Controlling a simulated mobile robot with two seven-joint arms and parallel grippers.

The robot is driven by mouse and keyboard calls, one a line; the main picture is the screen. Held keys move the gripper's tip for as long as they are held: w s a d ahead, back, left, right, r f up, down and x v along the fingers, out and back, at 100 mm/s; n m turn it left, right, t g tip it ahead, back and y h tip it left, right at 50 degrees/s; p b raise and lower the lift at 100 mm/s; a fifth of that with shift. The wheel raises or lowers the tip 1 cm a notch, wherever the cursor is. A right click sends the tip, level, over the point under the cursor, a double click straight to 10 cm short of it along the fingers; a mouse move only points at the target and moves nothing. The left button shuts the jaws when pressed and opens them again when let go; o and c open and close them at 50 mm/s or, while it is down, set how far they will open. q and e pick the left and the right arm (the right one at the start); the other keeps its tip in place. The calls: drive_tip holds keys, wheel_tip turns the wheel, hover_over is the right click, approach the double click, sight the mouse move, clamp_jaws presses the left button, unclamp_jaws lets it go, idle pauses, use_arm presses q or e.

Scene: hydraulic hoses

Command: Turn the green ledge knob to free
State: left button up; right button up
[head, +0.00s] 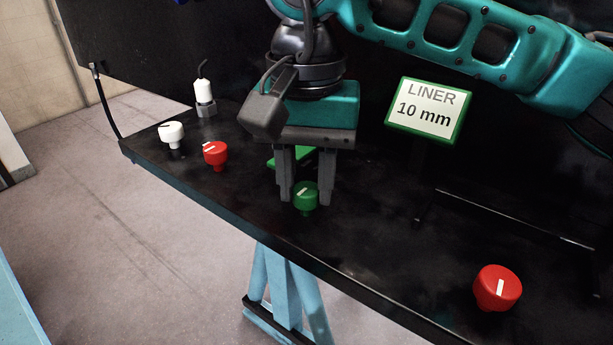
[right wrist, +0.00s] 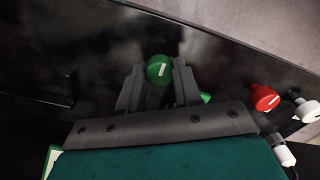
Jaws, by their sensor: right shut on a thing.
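The green knob (head: 305,196) stands on the black ledge (head: 375,240), with a white mark line on its top. My right gripper (head: 306,197) reaches down from above with its two fingers on either side of the knob, shut on it. In the right wrist view the green knob (right wrist: 159,69) sits between the fingertips (right wrist: 158,72), its white line tilted slightly from upright. What the mark line points to cannot be read. My left gripper is in neither view.
A red knob (head: 215,154), a white knob (head: 171,134) and a white bottle-like fitting (head: 204,92) stand left on the ledge. Another red knob (head: 497,288) stands at the right. A green-framed sign (head: 429,110) reads "LINER 10 mm". A green plate (head: 283,158) lies partly hidden behind the fingers.

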sight(307, 188)
idle(0.4)
drive_tip(key=o, duration=1)
drive_tip(key=shift+o, duration=0.2)
wheel_tip(307, 188, up, 13)
drive_tip(key=p, duration=0.2)
